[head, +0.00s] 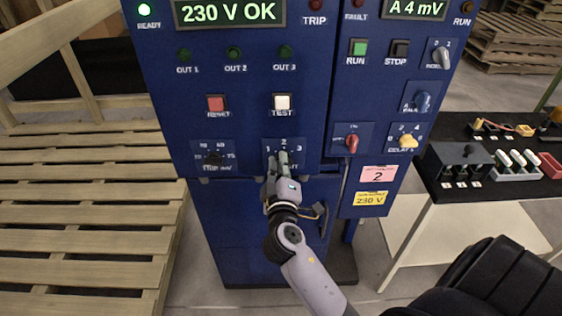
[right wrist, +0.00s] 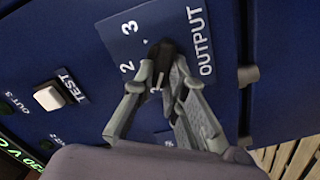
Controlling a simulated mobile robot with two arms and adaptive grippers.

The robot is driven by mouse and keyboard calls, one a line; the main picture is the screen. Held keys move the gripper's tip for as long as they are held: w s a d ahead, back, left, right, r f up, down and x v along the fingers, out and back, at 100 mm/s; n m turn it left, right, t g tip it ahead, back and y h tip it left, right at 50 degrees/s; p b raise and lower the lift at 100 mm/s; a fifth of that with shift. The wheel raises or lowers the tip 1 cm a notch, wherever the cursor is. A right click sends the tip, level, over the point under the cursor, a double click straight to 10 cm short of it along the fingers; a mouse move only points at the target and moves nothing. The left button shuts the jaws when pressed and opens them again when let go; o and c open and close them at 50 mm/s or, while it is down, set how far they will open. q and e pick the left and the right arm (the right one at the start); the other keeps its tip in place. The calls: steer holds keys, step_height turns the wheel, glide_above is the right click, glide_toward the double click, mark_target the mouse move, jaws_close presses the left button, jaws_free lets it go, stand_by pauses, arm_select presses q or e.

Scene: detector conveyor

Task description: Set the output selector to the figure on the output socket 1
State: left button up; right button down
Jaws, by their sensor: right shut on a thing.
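The output selector (head: 283,158) is a dark knob on a blue plate marked 1, 2 and 3, low on the blue cabinet. My right gripper (head: 281,163) is shut on this knob. In the right wrist view the two fingers (right wrist: 162,90) stand on either side of the black knob (right wrist: 161,52). There the figures 2 and 3 show, but the 1 is hidden. I cannot tell which figure the knob points at. A pink label (head: 377,175) with a large 2 is on the cabinet's right part; its small print is unreadable. My left gripper is not in view.
The TRIP knob (head: 214,158) is left of the selector and a red switch (head: 351,143) is to its right. RESET (head: 216,103) and TEST (head: 282,102) buttons are above. A table (head: 452,187) with parts stands right, wooden pallets (head: 80,215) left.

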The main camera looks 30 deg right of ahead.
steer(key=shift+r+n, duration=0.1)
steer(key=shift+n, duration=0.2)
steer(key=c, duration=1.8)
jaws_free()
steer(key=shift+o, duration=1)
steer(key=v, duration=1.2)
